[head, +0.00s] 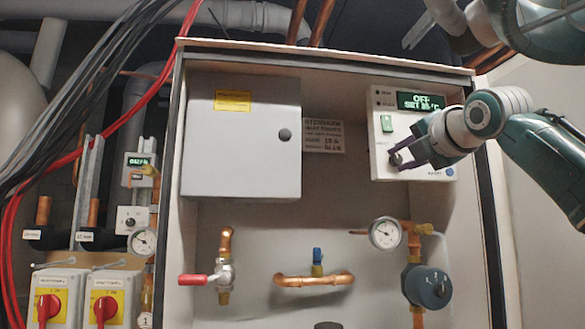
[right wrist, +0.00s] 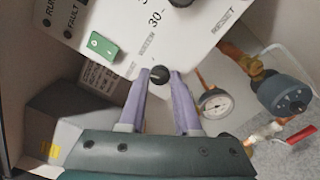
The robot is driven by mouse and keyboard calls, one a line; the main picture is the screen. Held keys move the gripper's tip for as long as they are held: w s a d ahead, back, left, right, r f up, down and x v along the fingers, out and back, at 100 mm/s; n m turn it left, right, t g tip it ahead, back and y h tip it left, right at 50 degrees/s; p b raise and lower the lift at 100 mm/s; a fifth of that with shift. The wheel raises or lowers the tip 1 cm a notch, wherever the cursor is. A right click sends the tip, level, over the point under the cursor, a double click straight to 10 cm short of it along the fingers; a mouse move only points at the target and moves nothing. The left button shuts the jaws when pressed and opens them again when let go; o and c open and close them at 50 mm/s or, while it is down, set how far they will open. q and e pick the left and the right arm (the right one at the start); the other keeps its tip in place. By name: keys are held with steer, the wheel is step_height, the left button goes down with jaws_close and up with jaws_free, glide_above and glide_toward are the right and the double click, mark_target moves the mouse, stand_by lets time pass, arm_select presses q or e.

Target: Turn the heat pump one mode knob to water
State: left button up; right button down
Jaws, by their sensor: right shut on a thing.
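The heat pump control panel (head: 385,95) is a white box at the upper right of the cabinet, with a dark display (head: 420,101) reading OFF and a set temperature. My right gripper (head: 397,160) is at the panel's lower left part, with its purple fingers shut on the small dark mode knob (right wrist: 160,73). In the right wrist view the fingertips (right wrist: 161,75) sit on either side of the knob. The fingers partly hide the knob in the head view.
A green switch (head: 386,123) sits just above the knob. A closed grey box (head: 240,150) is to the left. Below are copper pipes, a gauge (head: 386,233) and a blue-grey pump (head: 427,287). A red-handled valve (head: 195,280) is at lower left.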

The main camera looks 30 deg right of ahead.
steer(key=m, duration=0.4)
steer(key=shift+f+m, duration=0.1)
steer(key=shift+m, duration=0.2)
steer(key=m, duration=0.4)
steer(key=shift+m+p, duration=0.3)
steer(key=shift+m, duration=0.1)
steer(key=shift+w, duration=0.1)
steer(key=c, duration=0.6)
jaws_free()
